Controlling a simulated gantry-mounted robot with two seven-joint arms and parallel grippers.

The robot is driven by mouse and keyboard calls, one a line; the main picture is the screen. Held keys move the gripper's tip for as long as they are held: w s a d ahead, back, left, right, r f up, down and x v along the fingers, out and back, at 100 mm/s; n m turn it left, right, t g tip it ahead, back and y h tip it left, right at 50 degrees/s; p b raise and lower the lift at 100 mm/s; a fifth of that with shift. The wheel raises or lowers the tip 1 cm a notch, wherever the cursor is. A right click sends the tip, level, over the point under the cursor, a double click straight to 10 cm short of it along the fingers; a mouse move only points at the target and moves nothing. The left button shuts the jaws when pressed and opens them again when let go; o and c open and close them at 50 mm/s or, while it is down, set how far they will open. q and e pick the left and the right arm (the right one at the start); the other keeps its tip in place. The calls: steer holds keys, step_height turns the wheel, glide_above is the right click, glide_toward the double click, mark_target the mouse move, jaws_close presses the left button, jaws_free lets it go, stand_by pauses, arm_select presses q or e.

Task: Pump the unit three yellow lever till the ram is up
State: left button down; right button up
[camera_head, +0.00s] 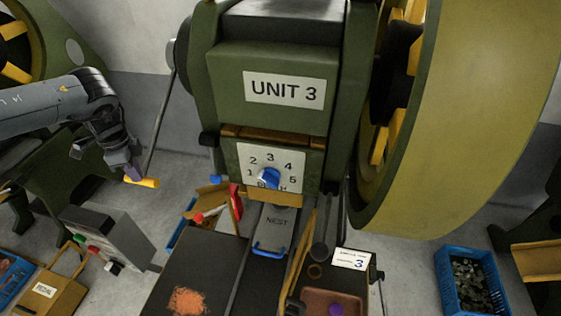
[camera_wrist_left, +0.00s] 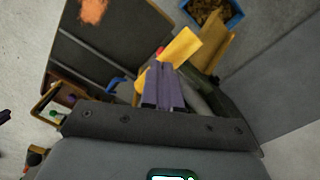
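The green press labelled UNIT 3 (camera_head: 284,89) stands in the middle of the head view. A long thin grey lever (camera_head: 163,112) slants down its left side and ends in a yellow grip (camera_head: 142,182). My left gripper (camera_head: 134,174) is at this grip, low beside the press. In the left wrist view, its purple fingers (camera_wrist_left: 163,88) are close together with the yellow grip (camera_wrist_left: 182,46) showing past their tips, and they look closed on it. The ram itself is hard to make out below the numbered dial (camera_head: 269,178). My right gripper is not in view.
A grey box with coloured buttons (camera_head: 108,238) stands below my left arm. A dark table (camera_head: 205,262) with copper scraps and a NEST plate (camera_head: 277,224) are in front of the press. A large yellow-green wheel (camera_head: 470,110) fills the right. A blue crate (camera_head: 447,283) sits at lower right.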

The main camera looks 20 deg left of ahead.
arm_select(q)
steer(key=shift+s+f, duration=0.15)
steer(key=shift+f, duration=0.05)
